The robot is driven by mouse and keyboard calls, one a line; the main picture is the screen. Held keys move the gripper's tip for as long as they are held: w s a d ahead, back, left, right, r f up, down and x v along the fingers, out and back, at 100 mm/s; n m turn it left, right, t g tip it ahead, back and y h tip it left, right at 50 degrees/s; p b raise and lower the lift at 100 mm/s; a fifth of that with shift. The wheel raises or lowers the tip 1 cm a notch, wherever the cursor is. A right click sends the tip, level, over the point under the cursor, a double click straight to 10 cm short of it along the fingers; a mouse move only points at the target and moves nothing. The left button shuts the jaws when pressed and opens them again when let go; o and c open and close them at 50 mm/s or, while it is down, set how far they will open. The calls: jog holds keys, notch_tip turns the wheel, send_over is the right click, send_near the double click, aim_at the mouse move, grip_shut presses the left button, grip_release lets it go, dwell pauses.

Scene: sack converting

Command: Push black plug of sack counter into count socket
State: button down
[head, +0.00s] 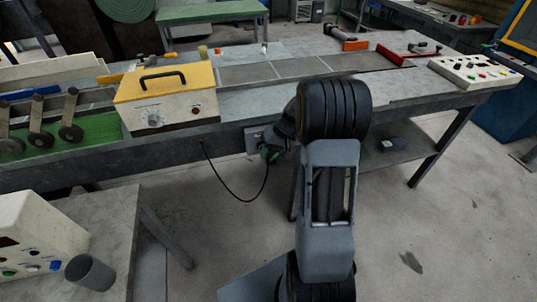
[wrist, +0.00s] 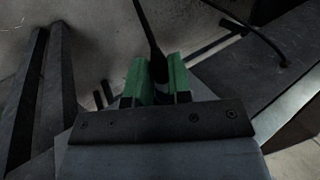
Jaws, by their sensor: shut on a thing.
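My gripper (head: 270,154) has green fingertips and is at the front side of the long bench, close to a small grey socket plate (head: 252,139). In the wrist view, my gripper (wrist: 157,82) is shut on the black plug (wrist: 159,72), with its cable (wrist: 147,25) running up from it. In the head view, the black cable (head: 238,198) hangs in a loop from below the sack counter, a cream box with a yellow lid (head: 168,85), to my gripper. My arm and gripper hide the plug's tip, and I cannot tell whether it touches the socket.
The long grey bench (head: 270,72) carries rollers (head: 70,132) at left and a cream control box (head: 474,72) at right. Another control box (head: 35,232) and a grey cup (head: 90,272) stand on a nearer table at lower left. The floor at right is mostly clear.

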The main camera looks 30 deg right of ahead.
jog(key=shift+w+d, duration=0.15)
jog(key=shift+w, duration=0.45)
jog(key=c, duration=1)
grip_release()
jog(key=shift+o, duration=0.2)
jog(key=v, duration=1.3)
jog(key=shift+d+r, duration=0.2)
jog(key=shift+r, duration=0.15)
